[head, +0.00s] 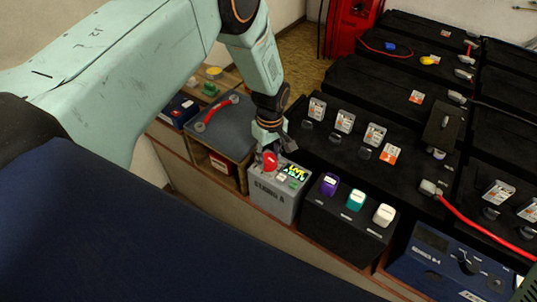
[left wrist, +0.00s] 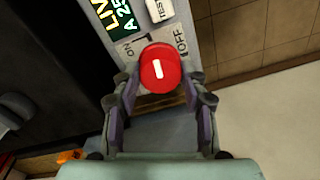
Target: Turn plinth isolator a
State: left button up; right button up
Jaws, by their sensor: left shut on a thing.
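The plinth isolator is a grey box (head: 272,203) marked "STRING A", with a red knob (head: 270,160) on its top. In the left wrist view the round red knob (left wrist: 160,70) has a short white bar, close to upright in the picture. "ON" is printed to its upper left and "OFF" to its upper right. My left gripper (left wrist: 161,88) is shut on the red knob, one finger on each side. In the head view my left gripper (head: 270,146) reaches down to the box from above. My right gripper is not in view.
A lit green display (head: 297,172) sits beside the knob. A black box (head: 345,222) with purple, teal and white knobs stands to the right, and a blue unit (head: 450,262) beyond it. Black battery blocks (head: 350,85) fill the back. A red cable (head: 480,228) crosses at right.

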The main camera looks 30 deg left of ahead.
pick_arm(q)
jog(key=m, duration=0.4)
jog(key=shift+s+f, duration=0.1)
jog(key=shift+s, duration=0.1)
jog(key=m, duration=0.8)
jog(key=shift+s, duration=0.1)
jog(key=shift+m, duration=2.1)
jog(key=shift+f, duration=0.1)
jog(key=o, duration=0.8)
jog(key=shift+c, duration=0.2)
jog(key=o, duration=0.4)
jog(key=shift+r+t, duration=0.2)
jog(key=shift+t, duration=0.1)
